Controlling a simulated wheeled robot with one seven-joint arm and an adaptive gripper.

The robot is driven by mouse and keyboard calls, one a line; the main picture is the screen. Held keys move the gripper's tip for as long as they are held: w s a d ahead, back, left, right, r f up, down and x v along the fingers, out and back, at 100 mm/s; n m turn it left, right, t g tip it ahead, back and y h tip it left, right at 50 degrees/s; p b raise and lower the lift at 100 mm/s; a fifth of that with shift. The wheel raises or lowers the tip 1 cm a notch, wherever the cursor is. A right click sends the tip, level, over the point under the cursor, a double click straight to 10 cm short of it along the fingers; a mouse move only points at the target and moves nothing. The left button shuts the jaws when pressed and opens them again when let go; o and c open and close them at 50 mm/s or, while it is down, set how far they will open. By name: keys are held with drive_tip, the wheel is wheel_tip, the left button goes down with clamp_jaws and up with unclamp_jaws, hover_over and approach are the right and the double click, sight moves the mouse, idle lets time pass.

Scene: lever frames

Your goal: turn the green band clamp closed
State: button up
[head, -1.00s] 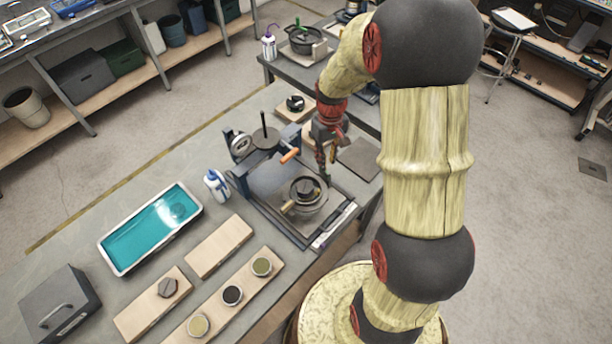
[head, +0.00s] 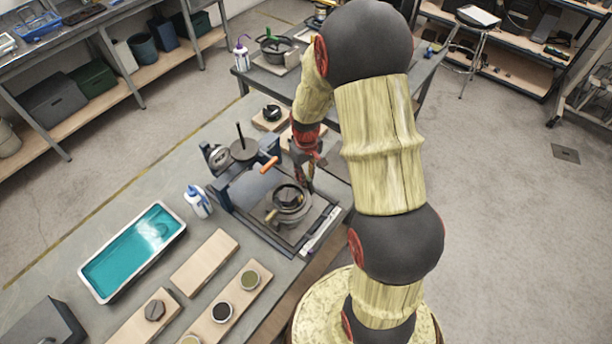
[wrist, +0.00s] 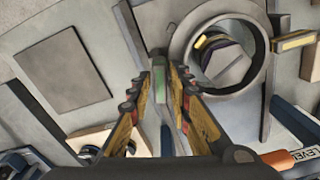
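My gripper (head: 309,182) points down over the workbench, just behind and right of a round ring fixture (head: 292,206) with a dark hub and a yellow-ended handle (head: 271,215). The wrist view shows the ring (wrist: 256,68) right of my gripper (wrist: 167,78), whose fingers converge to a narrow gap. A narrow green piece (wrist: 160,80) shows between the fingertips, above a grey strip. I cannot tell whether the fingers touch it. No green band clamp is clearly seen on the ring fixture in the head view.
An orange handle (head: 270,165) stands beside the fixture, near a LEVER label in the wrist view. A white-and-blue bottle (head: 198,202), a teal tray (head: 134,250) and wooden boards (head: 205,262) lie left. A dark pan with a green part (head: 279,46) stands on the far table.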

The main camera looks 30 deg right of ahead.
drive_tip(key=shift+c, duration=0.2)
drive_tip(key=c, duration=0.4)
clamp_jaws()
drive_tip(key=shift+m, duration=1.5)
drive_tip(key=shift+o, duration=2.2)
unclamp_jaws()
drive_tip(key=shift+n, duration=0.3)
